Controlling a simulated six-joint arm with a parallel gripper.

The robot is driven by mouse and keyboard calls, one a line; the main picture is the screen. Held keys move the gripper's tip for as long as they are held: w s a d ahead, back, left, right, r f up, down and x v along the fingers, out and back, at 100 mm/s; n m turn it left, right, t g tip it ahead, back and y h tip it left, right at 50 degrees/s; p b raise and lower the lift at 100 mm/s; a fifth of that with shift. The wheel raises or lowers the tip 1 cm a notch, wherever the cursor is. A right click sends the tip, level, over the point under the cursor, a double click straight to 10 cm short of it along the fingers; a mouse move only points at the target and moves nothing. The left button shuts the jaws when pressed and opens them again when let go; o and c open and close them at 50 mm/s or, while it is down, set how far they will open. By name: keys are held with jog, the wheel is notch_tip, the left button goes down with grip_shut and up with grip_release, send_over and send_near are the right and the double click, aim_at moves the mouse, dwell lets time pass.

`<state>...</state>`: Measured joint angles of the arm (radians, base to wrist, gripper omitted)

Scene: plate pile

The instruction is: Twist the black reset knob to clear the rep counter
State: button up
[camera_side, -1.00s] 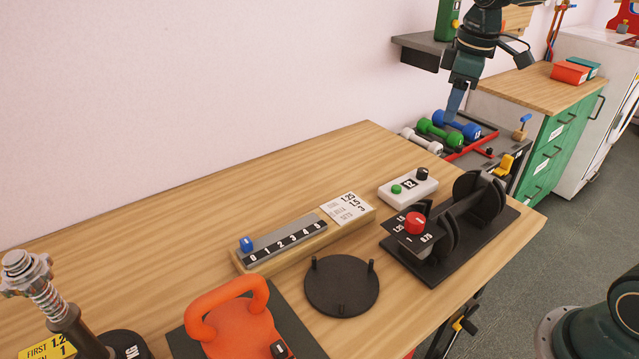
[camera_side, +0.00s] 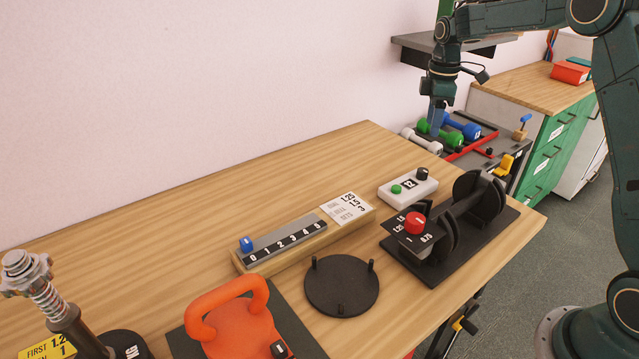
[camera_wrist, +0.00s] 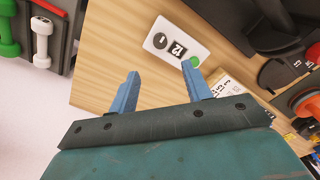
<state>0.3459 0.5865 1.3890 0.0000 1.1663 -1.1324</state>
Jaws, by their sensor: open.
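The rep counter (camera_side: 408,187) is a small white box on the wooden table, with a green button and a dark display. The black reset knob (camera_side: 422,173) is on its right end. In the wrist view the counter (camera_wrist: 168,53) lies just beyond my fingertips, with the black knob (camera_wrist: 160,41) and a display that seems to read 12. My gripper (camera_side: 435,132) is in the air, its blue fingers pointing down. In the wrist view my gripper (camera_wrist: 159,68) is open, with nothing between the fingers and the knob farther out.
A black cradle with a red knob (camera_side: 415,222) stands right of the counter, close to it. A number rail (camera_side: 300,242), a black disc (camera_side: 342,285) and an orange kettlebell (camera_side: 232,325) are nearer the camera. Dumbbells (camera_side: 448,138) lie on a rack beyond the table.

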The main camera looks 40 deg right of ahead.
aim_at(423, 170)
jog(key=shift+f, duration=0.1)
notch_tip(423, 170, down, 14)
jog(key=shift+r, duration=0.25)
dwell(0.5)
jog(key=c, duration=1)
